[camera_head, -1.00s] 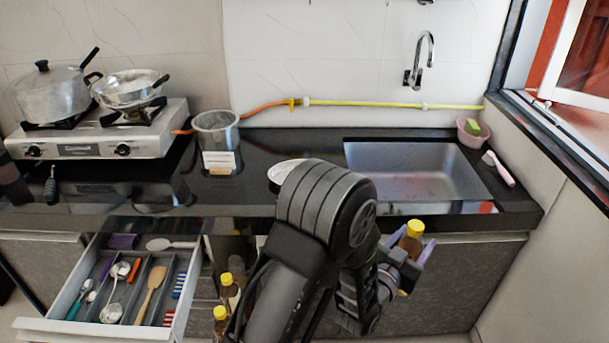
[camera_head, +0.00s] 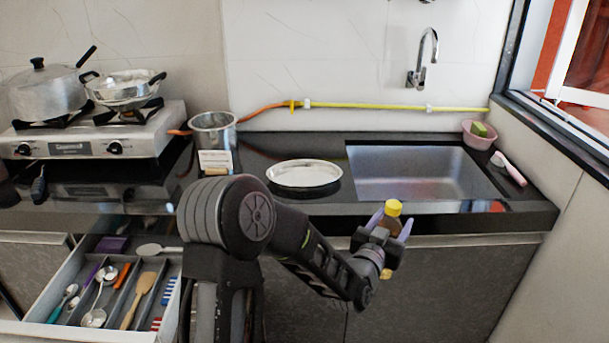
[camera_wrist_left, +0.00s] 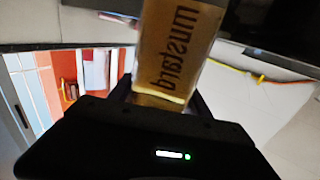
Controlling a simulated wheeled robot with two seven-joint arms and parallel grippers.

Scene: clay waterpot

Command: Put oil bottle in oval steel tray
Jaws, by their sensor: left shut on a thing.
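The oil bottle (camera_head: 391,221) has a yellow cap and brown contents. My left gripper (camera_head: 388,232) is shut on it and holds it in the air in front of the counter edge, below the sink. The oval steel tray (camera_head: 304,175) lies empty on the black counter, left of the sink and up and left of the gripper. My right gripper is not in view.
The sink (camera_head: 420,175) is right of the tray. A steel container (camera_head: 214,135) stands left of it, beside the stove (camera_head: 100,135). An open cutlery drawer (camera_head: 60,325) juts out at lower left. The counter's front edge lies between bottle and tray.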

